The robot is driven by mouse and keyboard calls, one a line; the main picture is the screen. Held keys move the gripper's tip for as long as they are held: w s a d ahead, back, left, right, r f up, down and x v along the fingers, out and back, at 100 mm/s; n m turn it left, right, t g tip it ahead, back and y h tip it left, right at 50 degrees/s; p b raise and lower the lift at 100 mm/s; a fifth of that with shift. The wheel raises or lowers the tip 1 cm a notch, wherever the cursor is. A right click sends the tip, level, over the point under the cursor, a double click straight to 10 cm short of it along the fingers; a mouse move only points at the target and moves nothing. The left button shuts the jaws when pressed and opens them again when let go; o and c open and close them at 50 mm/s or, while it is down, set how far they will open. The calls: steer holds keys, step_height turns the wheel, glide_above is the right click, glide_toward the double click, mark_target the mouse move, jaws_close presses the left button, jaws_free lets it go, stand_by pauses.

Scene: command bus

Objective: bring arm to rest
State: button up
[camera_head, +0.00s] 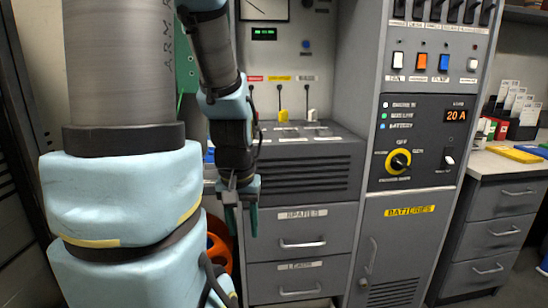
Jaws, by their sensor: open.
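My arm (120,200) fills the left of the head view, with light blue padded links and a grey tube. Its far part reaches down in front of the grey cabinet, left of the drawers. My gripper (240,222) hangs pointing down with two green fingers apart. It is open and nothing shows between the fingers. The gripper is in front of the left edge of the drawer labelled SPARES (302,228); I cannot tell the distance between them.
Right of my arm stands a control panel (425,140) with a yellow-ringed knob (399,161) and a 20 A display. Below is a BATTERIES door (400,245). An orange round object (217,250) is partly hidden behind my arm. A desk (505,165) with drawers stands at the right.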

step_height(320, 180, up, 14)
steer(key=p, duration=1.2)
steer(key=shift+r, duration=0.2)
